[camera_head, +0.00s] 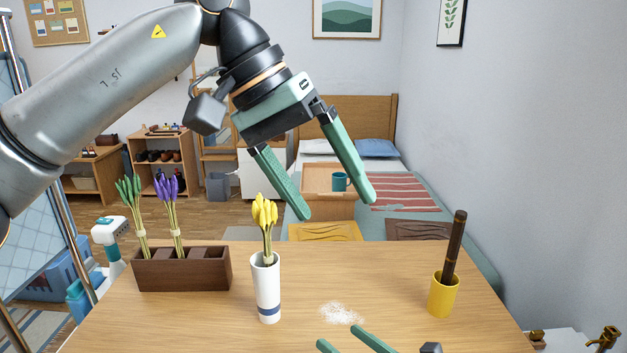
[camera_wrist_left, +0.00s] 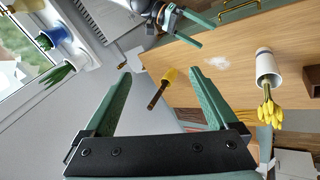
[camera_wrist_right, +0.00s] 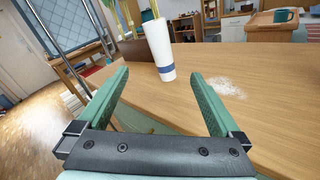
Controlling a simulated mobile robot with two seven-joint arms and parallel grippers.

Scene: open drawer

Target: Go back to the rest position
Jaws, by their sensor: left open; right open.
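My left gripper (camera_head: 338,208) is open and empty, raised above the table's far side in the head view. Its fingers also show in the left wrist view (camera_wrist_left: 160,75). My right gripper (camera_head: 340,340) is open and empty at the bottom edge of the head view, near the table's front. In the right wrist view its fingers (camera_wrist_right: 160,75) are spread with nothing between them, and the white vase (camera_wrist_right: 160,48) stands beyond them. In the head view the white vase with a blue band (camera_head: 266,290) holds yellow flowers (camera_head: 264,215) and stands upright.
A dark wooden box (camera_head: 180,272) with green and purple flower bunches stands at the table's left. A yellow cup (camera_head: 442,296) holding a dark brown stick (camera_head: 455,245) stands at the right. White powder (camera_head: 341,313) lies mid-table. The wooden table (camera_head: 350,265) is otherwise mostly clear.

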